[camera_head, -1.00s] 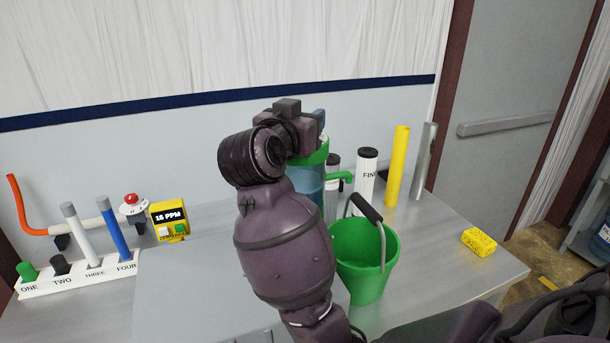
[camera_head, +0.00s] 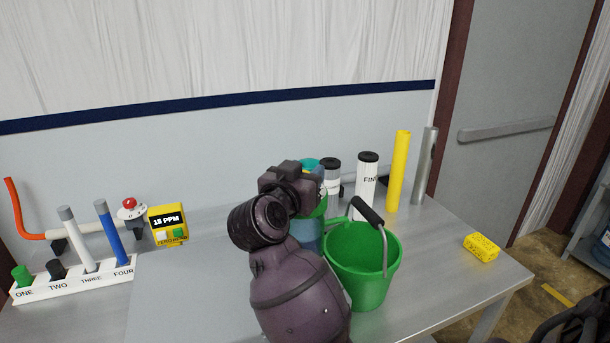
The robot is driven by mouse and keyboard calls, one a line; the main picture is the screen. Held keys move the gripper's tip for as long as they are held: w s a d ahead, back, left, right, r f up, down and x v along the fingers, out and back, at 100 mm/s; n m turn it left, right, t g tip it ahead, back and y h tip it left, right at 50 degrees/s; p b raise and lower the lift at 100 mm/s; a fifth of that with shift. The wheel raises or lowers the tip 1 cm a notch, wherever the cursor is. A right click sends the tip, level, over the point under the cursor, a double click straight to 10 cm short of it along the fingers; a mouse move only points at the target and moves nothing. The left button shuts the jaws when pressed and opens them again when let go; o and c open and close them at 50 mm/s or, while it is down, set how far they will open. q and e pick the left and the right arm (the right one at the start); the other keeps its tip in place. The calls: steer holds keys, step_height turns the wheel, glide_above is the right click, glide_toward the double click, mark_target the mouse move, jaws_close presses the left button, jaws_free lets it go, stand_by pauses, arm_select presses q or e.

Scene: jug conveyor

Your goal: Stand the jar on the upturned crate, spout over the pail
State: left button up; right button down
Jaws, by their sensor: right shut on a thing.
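The jar (camera_head: 308,236) is translucent blue with a green band and a green spout. It looks upright, mostly hidden behind my right arm. My right gripper (camera_head: 303,190) is shut on the jar near its top; the fingertips are largely hidden. The spout points right, at the left rim of the green pail (camera_head: 361,283), in this view. I cannot tell whether its tip is over the opening. The pail stands on the table with its dark-gripped handle raised. The upturned crate cannot be made out, and what is under the jar is hidden. My left gripper is not in view.
Black-capped white cylinders (camera_head: 366,183), a yellow tube (camera_head: 398,172) and a grey tube (camera_head: 425,167) stand behind the pail. A yellow sponge (camera_head: 481,248) lies right. A numbered rack (camera_head: 75,280) and yellow meter (camera_head: 167,224) are left. The table (camera_head: 450,268) is clear between pail and sponge.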

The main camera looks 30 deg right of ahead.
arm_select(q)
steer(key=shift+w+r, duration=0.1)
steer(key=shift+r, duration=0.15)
arm_select(e)
steer(key=c, duration=0.6)
jaws_free()
steer(key=shift+c, duration=0.2)
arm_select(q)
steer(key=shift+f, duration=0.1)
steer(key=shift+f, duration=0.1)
